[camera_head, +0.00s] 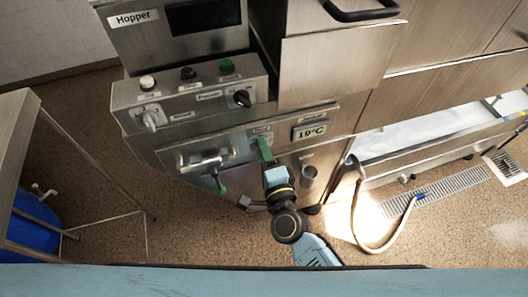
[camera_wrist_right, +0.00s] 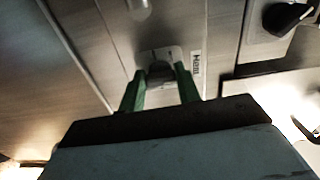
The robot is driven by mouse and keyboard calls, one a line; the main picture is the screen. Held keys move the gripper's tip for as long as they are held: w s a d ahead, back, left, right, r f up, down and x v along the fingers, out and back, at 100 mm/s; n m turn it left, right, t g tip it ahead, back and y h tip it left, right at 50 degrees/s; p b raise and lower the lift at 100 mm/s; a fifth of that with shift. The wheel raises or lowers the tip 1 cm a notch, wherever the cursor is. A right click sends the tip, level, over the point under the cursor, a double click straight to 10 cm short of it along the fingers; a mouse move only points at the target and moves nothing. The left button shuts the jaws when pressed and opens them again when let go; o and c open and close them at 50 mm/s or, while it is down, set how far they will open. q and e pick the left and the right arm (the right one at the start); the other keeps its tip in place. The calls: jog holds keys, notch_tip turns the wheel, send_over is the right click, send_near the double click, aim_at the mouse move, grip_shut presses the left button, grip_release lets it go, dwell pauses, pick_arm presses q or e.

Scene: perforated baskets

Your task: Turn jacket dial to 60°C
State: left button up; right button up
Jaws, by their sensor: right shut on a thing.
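The jacket dial (camera_wrist_right: 160,72) is a small dark knob on a pale plate in the right wrist view. My right gripper (camera_wrist_right: 160,84) has green fingers, one on each side of the dial, and is shut on it. In the head view the right gripper (camera_head: 264,150) reaches up to the lower metal panel and hides most of the dial. Its pointer angle cannot be read. A small display (camera_head: 310,131) to the right of the gripper reads 19°C. My left gripper is not in view.
Above is a control box (camera_head: 190,100) with several buttons, a grey knob (camera_head: 150,120) and a black knob (camera_head: 242,98), under the Hopper label (camera_head: 133,18). A metal handle (camera_head: 205,161) juts out left of the gripper. A hose (camera_head: 362,225) lies on the right floor.

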dwell(0.3)
jog(key=o, duration=1)
jog(key=v, duration=1.3)
jog(key=shift+s, duration=0.2)
